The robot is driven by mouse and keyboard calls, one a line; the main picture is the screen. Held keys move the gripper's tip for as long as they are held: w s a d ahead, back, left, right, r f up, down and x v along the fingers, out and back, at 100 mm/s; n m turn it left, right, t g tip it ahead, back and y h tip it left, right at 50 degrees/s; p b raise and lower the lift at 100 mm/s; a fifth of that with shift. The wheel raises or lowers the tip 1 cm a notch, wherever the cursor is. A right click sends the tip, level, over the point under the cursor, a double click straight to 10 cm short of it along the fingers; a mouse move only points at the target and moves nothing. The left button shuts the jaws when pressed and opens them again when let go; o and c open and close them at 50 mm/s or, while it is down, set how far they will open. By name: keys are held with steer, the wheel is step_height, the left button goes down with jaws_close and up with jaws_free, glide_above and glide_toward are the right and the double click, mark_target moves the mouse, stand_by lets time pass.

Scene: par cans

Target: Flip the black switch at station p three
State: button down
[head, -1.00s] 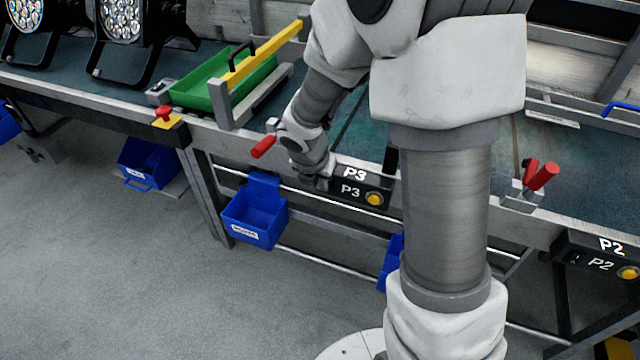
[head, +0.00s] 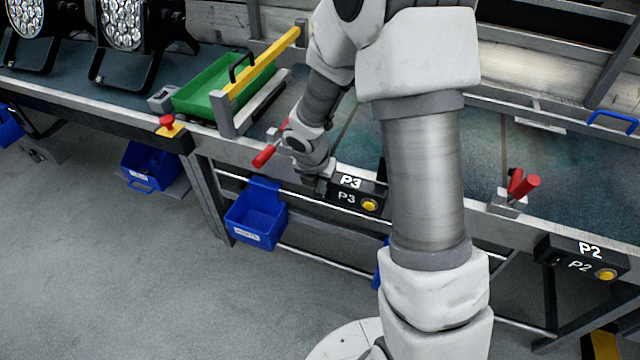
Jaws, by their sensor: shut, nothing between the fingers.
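The station P3 panel (head: 358,194) is a black box on the bench's front edge. It carries white P3 labels and a round yellow button (head: 369,205). My gripper (head: 322,188) is at the panel's left end, pointing down, and looks shut and empty. It covers the part of the panel left of the P3 lettering. The black switch cannot be made out; it may be behind my gripper. I cannot tell whether the fingertips touch the panel.
A red-handled clamp (head: 265,156) sits just left of my wrist. A blue bin (head: 256,215) hangs below the bench. A green tray (head: 205,92) with a yellow bar (head: 262,62) stands at back left. Panel P2 (head: 583,262) and another red-handled clamp (head: 525,186) are at right.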

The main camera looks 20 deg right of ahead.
steer(key=shift+r+p, duration=0.6)
steer(key=shift+r, duration=0.1)
steer(key=shift+s+a, duration=0.1)
